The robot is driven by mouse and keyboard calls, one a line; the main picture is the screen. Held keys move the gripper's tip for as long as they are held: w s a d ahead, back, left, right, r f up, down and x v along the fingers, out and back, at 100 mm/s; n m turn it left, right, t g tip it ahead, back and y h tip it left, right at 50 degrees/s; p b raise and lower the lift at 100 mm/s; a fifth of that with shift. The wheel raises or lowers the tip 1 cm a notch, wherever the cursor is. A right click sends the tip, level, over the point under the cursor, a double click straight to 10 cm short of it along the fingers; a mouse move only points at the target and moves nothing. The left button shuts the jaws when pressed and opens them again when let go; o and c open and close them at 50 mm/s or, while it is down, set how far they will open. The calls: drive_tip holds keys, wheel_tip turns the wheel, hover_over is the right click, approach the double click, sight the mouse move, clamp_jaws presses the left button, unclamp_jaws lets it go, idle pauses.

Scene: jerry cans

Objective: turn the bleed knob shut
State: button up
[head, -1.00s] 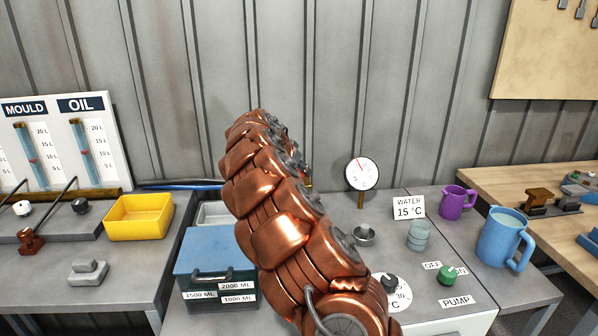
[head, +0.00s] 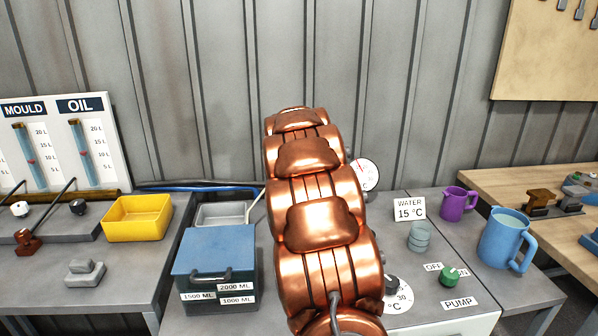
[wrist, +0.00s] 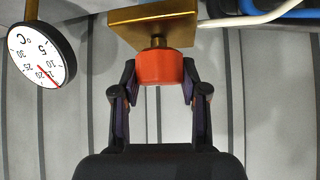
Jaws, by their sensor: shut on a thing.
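In the wrist view an orange-red knob (wrist: 157,68), which I take for the bleed knob, sits on a short stem on a brass block (wrist: 153,24). My gripper (wrist: 160,84) has one finger on each side of the knob and is shut on it. The knob's turned position cannot be read. In the head view my copper arm covers the knob, the brass block and my gripper.
A round temperature gauge (wrist: 40,53) stands beside the brass block; it shows partly behind my arm in the head view (head: 370,173). A white pipe (wrist: 240,19) and a blue hose (wrist: 296,12) run nearby. A blue box (head: 215,256) stands left of my arm, a pump knob (head: 450,276) right.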

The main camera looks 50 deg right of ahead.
drive_tip(key=shift+n+t+y+b, duration=0.55)
drive_tip(key=shift+n+t+y, duration=0.35)
drive_tip(key=shift+n, duration=0.8)
drive_tip(key=shift+n+t+y+b, duration=0.5)
drive_tip(key=shift+n+y+b, duration=0.3)
drive_tip(key=shift+n+y, duration=0.6)
drive_tip(key=shift+r+n+y, duration=0.15)
drive_tip(key=shift+n+y, duration=0.85)
drive_tip(key=shift+n, duration=0.8)
drive_tip(key=shift+n+y, duration=0.6)
drive_tip(key=shift+n, duration=0.1)
drive_tip(key=o, duration=1.1)
drive_tip(key=shift+o, duration=0.2)
drive_tip(key=a+v, duration=0.1)
drive_tip(key=v, duration=1)
drive_tip(key=shift+s+d, duration=0.45)
